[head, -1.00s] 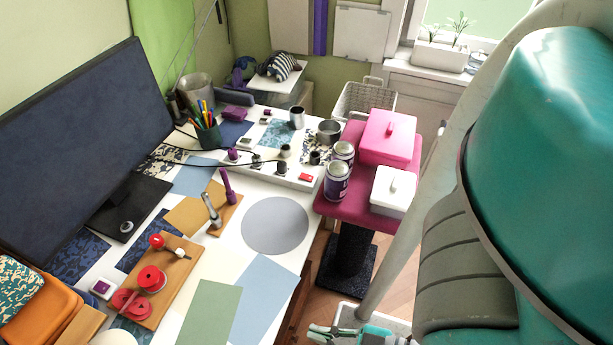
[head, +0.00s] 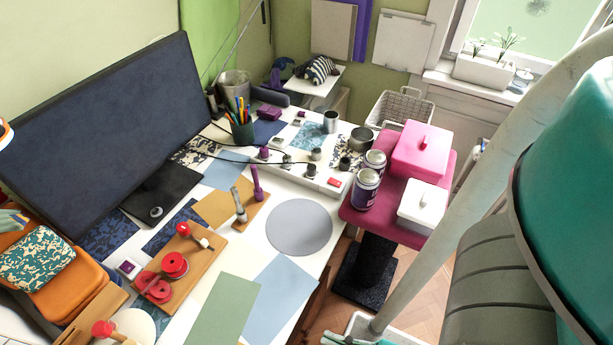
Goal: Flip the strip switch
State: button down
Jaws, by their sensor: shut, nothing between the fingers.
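A white power strip (head: 322,188) lies on the white desk near its right edge, left of the pink stand. A red rocker switch (head: 334,182) sits at its right end. I cannot tell which way the switch is tipped. Dark and purple plugs (head: 285,168) stand in the strip's sockets, and black cables run from it to the left. My gripper is not in view, so I cannot see where it is relative to the switch.
A grey round mat (head: 299,228) lies in front of the strip. A purple-handled tool (head: 257,185) stands near its left. Cans (head: 367,190) and lidded boxes (head: 420,150) crowd the pink stand. A large teal form (head: 580,190) and pale pole (head: 470,180) block the right.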

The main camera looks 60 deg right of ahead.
aim_at(332, 181)
jog(key=k+j, duration=0.1)
jog(key=j, duration=0.5)
jog(key=k+j, duration=0.1)
jog(key=j, duration=1.05)
jog(key=z, duration=1.75)
jog(key=k+l, duration=0.05)
